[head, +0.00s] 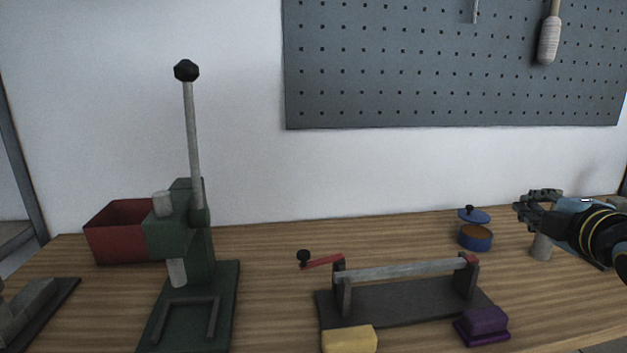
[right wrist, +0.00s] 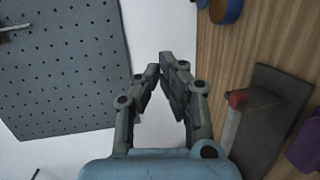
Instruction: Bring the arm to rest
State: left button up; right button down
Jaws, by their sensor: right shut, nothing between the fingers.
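My right gripper (head: 524,208) is at the right of the head view, held above the bench and reaching in from the right edge. Its fingers are shut with nothing between them. In the right wrist view the two fingers (right wrist: 160,72) lean together at their tips in front of the wall. Below the gripper in the head view, a small grey cylinder (head: 541,248) stands on the bench. My left gripper shows in neither view.
A blue pot (head: 475,239) with a raised lid (head: 474,215) stands left of the gripper. A crank roller (head: 400,271), a purple block (head: 482,325) and a yellow block (head: 349,340) are nearer. A green lever press (head: 192,240) and a red bin (head: 112,240) stand left. A pegboard (head: 400,70) hangs behind.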

jog(key=s+a+f+m+g, duration=0.35)
jog(key=s+f, duration=0.25)
jog(key=s, duration=0.2)
jog(key=s+a+f+m+g, duration=0.2)
jog(key=s+f+m+g, duration=0.1)
jog(key=s+f+m, duration=0.4)
jog(key=s+a+f+m+g, duration=0.1)
jog(key=s+a+m+g, duration=0.15)
jog(key=s, duration=0.75)
jog(key=s+a+f+m+g, duration=0.1)
jog(key=s+m+g, duration=0.2)
jog(key=s, duration=0.7)
notch_tip(320, 180, down, 30)
jog(key=s+d+g+b, duration=0.1)
jog(key=d+g+b, duration=0.1)
jog(key=b, duration=0.3)
pick_arm(q)
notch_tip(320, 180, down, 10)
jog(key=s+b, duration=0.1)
jog(key=b, duration=0.4)
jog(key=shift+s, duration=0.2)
pick_arm(e)
jog(key=s+d+f+g, duration=0.1)
jog(key=s+f, duration=1.8)
jog(key=f, duration=0.3)
jog(key=shift+s+d+m, duration=0.25)
jog(key=shift+s+m, duration=0.05)
jog(key=shift+m, duration=0.1)
